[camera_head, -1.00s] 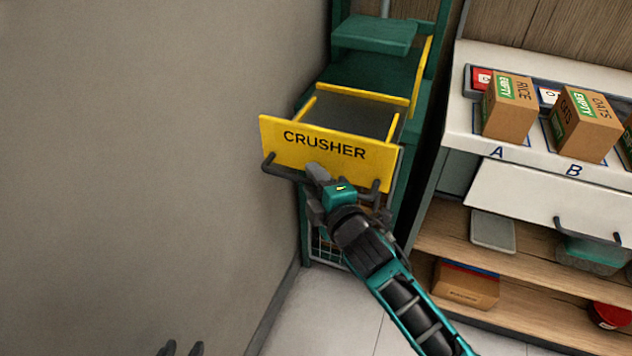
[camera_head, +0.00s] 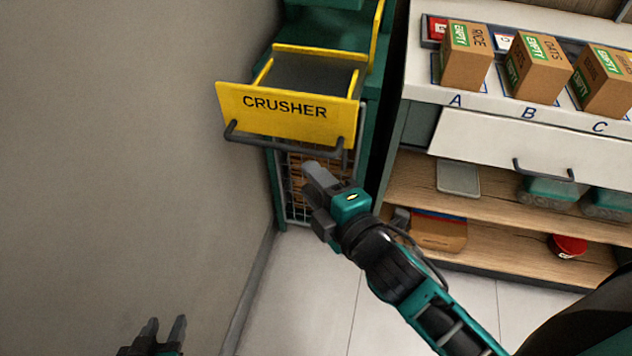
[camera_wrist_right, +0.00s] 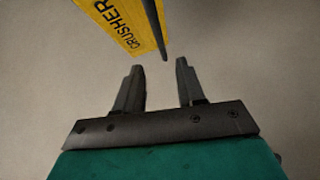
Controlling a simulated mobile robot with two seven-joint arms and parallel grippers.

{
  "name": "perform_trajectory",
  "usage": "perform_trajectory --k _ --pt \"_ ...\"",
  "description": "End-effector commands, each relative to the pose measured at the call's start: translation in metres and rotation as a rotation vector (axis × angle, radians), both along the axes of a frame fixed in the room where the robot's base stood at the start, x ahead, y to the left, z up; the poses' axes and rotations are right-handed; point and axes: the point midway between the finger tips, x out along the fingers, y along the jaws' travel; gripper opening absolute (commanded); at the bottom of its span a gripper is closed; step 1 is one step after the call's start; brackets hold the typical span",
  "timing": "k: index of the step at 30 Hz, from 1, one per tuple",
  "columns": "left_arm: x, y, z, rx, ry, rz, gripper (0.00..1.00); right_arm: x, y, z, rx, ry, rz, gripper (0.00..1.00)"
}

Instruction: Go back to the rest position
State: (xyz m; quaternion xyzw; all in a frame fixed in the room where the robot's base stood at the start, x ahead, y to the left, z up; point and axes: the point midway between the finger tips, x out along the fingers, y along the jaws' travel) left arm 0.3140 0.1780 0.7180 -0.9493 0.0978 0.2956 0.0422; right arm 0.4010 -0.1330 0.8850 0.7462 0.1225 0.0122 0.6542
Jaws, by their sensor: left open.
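My right gripper (camera_head: 314,196) is in front of the green crusher unit, below and clear of the dark handle (camera_head: 285,141) of the yellow CRUSHER drawer (camera_head: 285,113). The drawer is pulled out and looks empty inside, though its floor is only partly visible. In the right wrist view my right gripper (camera_wrist_right: 160,75) has its fingers apart with nothing between them. The yellow drawer front (camera_wrist_right: 125,22) and its handle lie beyond the fingertips there. My left gripper (camera_head: 164,328) is open and empty at the bottom left, near the wall.
A grey wall (camera_head: 110,150) fills the left. To the right, a white counter (camera_head: 415,82) bears several cardboard boxes, with a partly open white drawer (camera_head: 530,150) and wooden shelves below. A wire-fronted compartment (camera_head: 296,190) is under the crusher drawer. Pale floor (camera_head: 310,290) is free in front.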

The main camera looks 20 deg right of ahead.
Motion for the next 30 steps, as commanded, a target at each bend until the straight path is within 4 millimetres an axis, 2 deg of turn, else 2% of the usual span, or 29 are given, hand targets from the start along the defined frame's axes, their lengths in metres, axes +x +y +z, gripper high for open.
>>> perform_trajectory --k 16,19,23,27,30 --pt "0.0 -0.001 -0.001 0.0 0.003 -0.002 0.43 -0.002 -0.001 0.0 0.0 0.0 0.0 0.39" --pt "-0.001 -0.001 0.0 0.0 0.003 -0.002 0.43 -0.004 -0.002 -0.007 0.044 0.031 -0.01 0.39" --pt "0.0 -0.001 0.004 -0.001 0.002 -0.002 0.43 -0.016 -0.011 -0.04 0.28 0.177 -0.074 0.39" --pt "0.0 -0.002 0.009 -0.001 0.001 -0.002 0.43 -0.041 -0.025 -0.091 0.661 0.393 -0.221 0.39" --pt "0.001 -0.002 0.012 -0.002 -0.001 -0.002 0.43 -0.06 -0.034 -0.12 0.905 0.515 -0.343 0.39"
